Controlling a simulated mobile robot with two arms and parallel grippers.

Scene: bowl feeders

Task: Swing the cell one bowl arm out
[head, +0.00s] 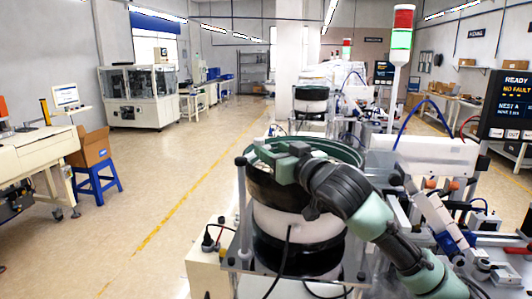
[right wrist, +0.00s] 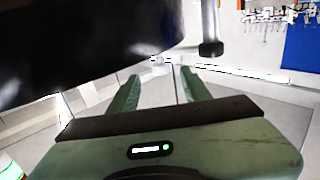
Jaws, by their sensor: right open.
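The near bowl feeder has a dark bowl with a green inside (head: 342,152) on a white and black drum (head: 300,222). My right gripper (head: 272,160) reaches over the bowl's near left rim from the right; my forearm hides part of the bowl. In the right wrist view my right gripper (right wrist: 160,92) has its two green fingers apart with nothing between them. The dark bowl (right wrist: 80,40) fills the upper left there, close by the fingers. A post with a dark knob (right wrist: 210,48) stands beside the bowl. I cannot clearly pick out the bowl arm. My left gripper is out of view.
A stack light (head: 402,40) stands behind the feeder, and a screen reading READY, NO FAULT (head: 508,100) is at the right. Another bowl feeder (head: 311,100) stands farther back. Fixtures crowd the right side.

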